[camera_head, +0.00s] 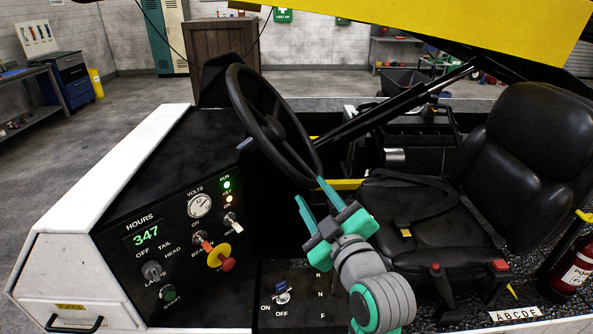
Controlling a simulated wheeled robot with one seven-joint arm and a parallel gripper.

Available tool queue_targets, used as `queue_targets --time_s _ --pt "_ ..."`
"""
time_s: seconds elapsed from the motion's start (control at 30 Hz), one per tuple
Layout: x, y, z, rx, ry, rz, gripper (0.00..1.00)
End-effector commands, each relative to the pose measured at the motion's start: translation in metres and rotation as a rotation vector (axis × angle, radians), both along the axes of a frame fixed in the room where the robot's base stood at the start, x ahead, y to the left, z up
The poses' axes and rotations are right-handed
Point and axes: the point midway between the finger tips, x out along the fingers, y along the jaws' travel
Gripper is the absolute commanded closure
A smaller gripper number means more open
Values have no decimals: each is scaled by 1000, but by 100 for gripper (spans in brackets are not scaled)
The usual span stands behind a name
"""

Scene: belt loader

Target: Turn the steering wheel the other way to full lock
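The black steering wheel (241,104) stands tilted on its column above the dashboard, seen nearly edge-on. My gripper (310,190) is at the lower right end of the wheel's rim, with its two teal fingers pointing up toward it. The fingers are spread apart with a gap between them. One fingertip overlaps the lowest part of the rim in the picture; I cannot tell whether it touches. Nothing shows clamped between the fingers.
The control panel (150,215) with gauge, switches and a red stop knob (228,264) is left of my gripper. The black seat (420,205) with a belt is to the right. A yellow boom (470,25) crosses above. A fire extinguisher (575,268) stands far right.

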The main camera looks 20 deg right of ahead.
Motion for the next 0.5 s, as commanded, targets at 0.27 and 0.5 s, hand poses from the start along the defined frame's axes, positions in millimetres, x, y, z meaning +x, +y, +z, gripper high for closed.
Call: queue_targets --time_s 0.27,0.5 --pt "43 3 -1 2 1 4 61" --pt "82 3 -1 3 1 2 61"
